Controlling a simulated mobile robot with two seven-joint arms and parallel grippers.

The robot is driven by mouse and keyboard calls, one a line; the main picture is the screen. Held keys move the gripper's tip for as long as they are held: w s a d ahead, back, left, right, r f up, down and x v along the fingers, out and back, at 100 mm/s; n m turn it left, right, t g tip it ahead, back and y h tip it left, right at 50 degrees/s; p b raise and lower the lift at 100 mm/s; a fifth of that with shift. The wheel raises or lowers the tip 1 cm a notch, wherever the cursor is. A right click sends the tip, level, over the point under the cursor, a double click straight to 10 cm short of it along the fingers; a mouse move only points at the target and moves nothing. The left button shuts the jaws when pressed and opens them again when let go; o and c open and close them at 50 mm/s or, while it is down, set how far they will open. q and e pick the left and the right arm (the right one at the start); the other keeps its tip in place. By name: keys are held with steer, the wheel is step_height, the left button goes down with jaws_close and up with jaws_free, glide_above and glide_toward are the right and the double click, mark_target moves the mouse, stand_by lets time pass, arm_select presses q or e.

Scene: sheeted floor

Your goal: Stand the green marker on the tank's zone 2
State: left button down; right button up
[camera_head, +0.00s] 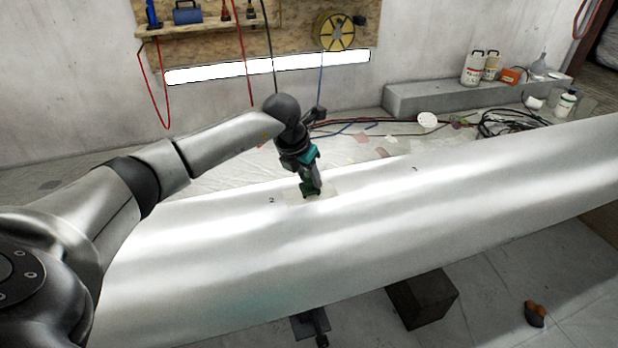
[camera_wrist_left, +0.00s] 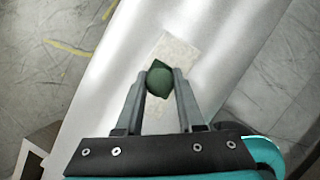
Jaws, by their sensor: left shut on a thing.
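The tank (camera_head: 400,225) is a long, pale, shiny curved body lying across the head view. Zone 2 (camera_head: 325,190) is a faint pale patch on its top, with a small "2" to its left; the patch also shows in the left wrist view (camera_wrist_left: 180,48). My left gripper (camera_head: 310,187) is shut on the green marker (camera_wrist_left: 160,80), over the patch. The marker is dark green and shows between the fingertips; its lower end is at or close to the tank surface, and I cannot tell whether it touches. My right gripper is not seen.
A dark block (camera_head: 424,298) is under the tank's near side. Cables (camera_head: 510,123) and a grey ledge (camera_head: 450,95) with bottles lie behind. A wooden board with tools (camera_head: 210,28) is on the wall. The tank's top to the right is clear.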

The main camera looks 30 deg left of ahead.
arm_select(q)
steer(key=shift+f, duration=0.15)
steer(key=c, duration=0.5)
jaws_free()
